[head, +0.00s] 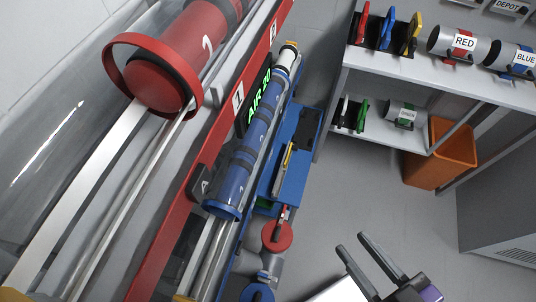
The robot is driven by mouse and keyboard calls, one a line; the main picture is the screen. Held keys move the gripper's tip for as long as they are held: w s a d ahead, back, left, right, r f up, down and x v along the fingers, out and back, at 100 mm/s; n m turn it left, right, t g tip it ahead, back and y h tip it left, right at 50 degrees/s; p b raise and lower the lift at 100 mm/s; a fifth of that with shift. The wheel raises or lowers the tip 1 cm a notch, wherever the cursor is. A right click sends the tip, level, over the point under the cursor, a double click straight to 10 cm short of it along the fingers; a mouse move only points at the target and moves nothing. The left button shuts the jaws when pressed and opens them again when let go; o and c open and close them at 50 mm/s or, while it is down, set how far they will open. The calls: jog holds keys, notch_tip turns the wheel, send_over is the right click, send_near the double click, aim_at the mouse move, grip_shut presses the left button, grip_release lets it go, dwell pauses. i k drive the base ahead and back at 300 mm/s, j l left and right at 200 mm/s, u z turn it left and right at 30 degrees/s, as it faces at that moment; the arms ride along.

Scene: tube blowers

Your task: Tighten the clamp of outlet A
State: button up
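A dark tag with a pale letter A (200,185) sits at the lower end of a blue piston (221,196) in a clear tube. Below and right of it, a red round part (277,236) sits on a grey fitting (271,264), with a blue ring (257,293) at the bottom edge. I cannot tell which part is the clamp of outlet A, or whether it is tight. My gripper (354,243) is at the bottom centre-right, its two grey fingers apart with nothing between them. It is right of the red part and touches nothing visible.
A large clear tube with a red ring (110,58) and red piston fills the left. A green-lit AIR 20 display (259,96) is beside the blue piston. A shelf (465,85) with coloured parts and labelled cylinders stands upper right, above an orange bin (443,155). Open floor lies between.

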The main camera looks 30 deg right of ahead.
aim_at(265, 276)
jog(key=k+j, duration=0.25)
jog(key=k, duration=0.25)
jog(key=k+j, duration=0.25)
jog(key=k, duration=0.3)
jog(key=k+j, duration=0.2)
jog(key=k, duration=0.3)
jog(key=i+l+z, duration=0.1)
jog(key=i+l, duration=0.15)
jog(key=i+l+z, duration=0.15)
jog(key=i, duration=0.3)
